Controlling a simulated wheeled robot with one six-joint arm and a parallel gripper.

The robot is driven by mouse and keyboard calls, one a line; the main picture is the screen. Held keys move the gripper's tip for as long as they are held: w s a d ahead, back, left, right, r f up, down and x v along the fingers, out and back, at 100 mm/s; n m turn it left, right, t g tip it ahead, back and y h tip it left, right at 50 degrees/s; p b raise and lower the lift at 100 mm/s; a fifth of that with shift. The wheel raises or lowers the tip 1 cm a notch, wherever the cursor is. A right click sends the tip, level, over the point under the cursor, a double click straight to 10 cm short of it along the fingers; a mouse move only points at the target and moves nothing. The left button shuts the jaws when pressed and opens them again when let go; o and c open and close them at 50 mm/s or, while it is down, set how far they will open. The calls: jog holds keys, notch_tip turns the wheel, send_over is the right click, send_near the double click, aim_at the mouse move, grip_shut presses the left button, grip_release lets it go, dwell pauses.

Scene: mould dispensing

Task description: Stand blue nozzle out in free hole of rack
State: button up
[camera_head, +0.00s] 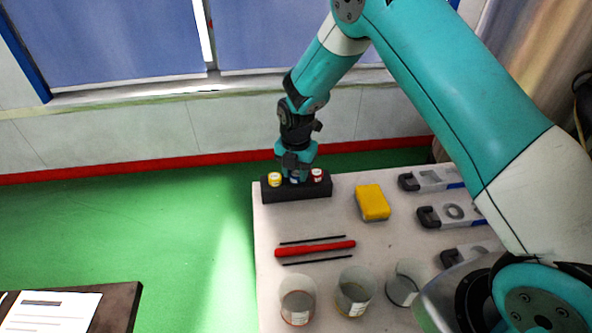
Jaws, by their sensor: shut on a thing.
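The black rack (297,194) stands at the far left corner of the table. A yellow-topped nozzle (275,180) sits at its left end and a red-topped nozzle (317,175) at its right end. My gripper (295,176) points down over the middle of the rack, between these two. It is shut on the blue nozzle (295,179), of which only a small part shows between the fingers. I cannot tell how deep the nozzle is in the hole, as the gripper hides it.
On the pale table (345,222) lie a yellow sponge (372,202), a red rod (315,248) between two thin black rods, and clamp-like tools (450,213) at right. Several clear cups (297,300) stand at the front. A dark table with papers (50,312) is at lower left.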

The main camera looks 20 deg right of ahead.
jog(key=o, duration=1)
notch_tip(320, 180, up, 17)
jog(key=b, duration=0.2)
jog(key=shift+r, duration=0.2)
